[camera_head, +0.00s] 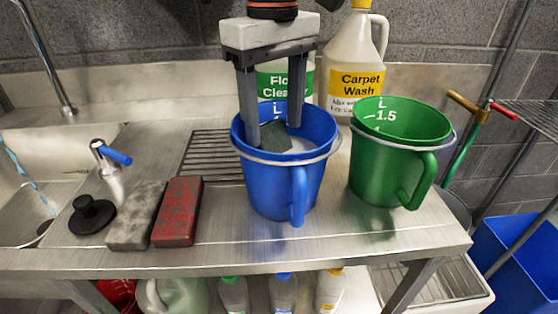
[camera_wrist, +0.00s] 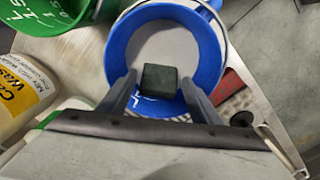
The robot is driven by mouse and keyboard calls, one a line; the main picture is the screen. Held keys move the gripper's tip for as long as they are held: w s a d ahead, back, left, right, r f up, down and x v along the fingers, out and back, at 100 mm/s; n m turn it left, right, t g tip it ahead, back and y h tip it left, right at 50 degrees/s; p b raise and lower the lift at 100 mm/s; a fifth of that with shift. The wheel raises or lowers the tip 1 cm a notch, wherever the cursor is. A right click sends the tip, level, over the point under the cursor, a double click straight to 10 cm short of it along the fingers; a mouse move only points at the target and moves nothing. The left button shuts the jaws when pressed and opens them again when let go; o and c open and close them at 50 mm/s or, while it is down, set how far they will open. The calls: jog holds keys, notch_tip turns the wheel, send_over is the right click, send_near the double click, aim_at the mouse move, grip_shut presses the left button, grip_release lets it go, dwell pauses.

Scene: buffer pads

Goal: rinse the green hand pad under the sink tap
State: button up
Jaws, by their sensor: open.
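The green hand pad (camera_head: 275,137) is dark green and sits inside the blue bucket (camera_head: 283,190). It also shows in the wrist view (camera_wrist: 159,80), between my fingers. My gripper (camera_head: 273,140) points down into the blue bucket, with its fingers apart on either side of the pad. A gap shows between pad and fingers in the wrist view. The sink tap (camera_head: 66,100) stands at the far left, and bluish water shows over the sink basin (camera_head: 30,190). The pad's lower part is hard to make out.
A green bucket (camera_head: 392,165) stands right of the blue one. A Carpet Wash jug (camera_head: 352,75) and a Floor Cleaner container (camera_head: 272,82) stand behind. A grey block (camera_head: 136,215), a red block (camera_head: 178,210) and a black plug (camera_head: 92,214) lie on the left counter.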

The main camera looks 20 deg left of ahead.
aim_at(277, 144)
jog(key=shift+s+d+f, duration=0.1)
jog(key=shift+d+f, duration=0.05)
jog(key=shift+f, duration=1.25)
jog(key=shift+d+f, duration=0.1)
jog(key=shift+f, duration=1.25)
jog(key=shift+c, duration=0.6)
jog(key=c, duration=0.9)
jog(key=shift+r, duration=0.1)
notch_tip(277, 144, up, 18)
jog(key=shift+f, duration=0.1)
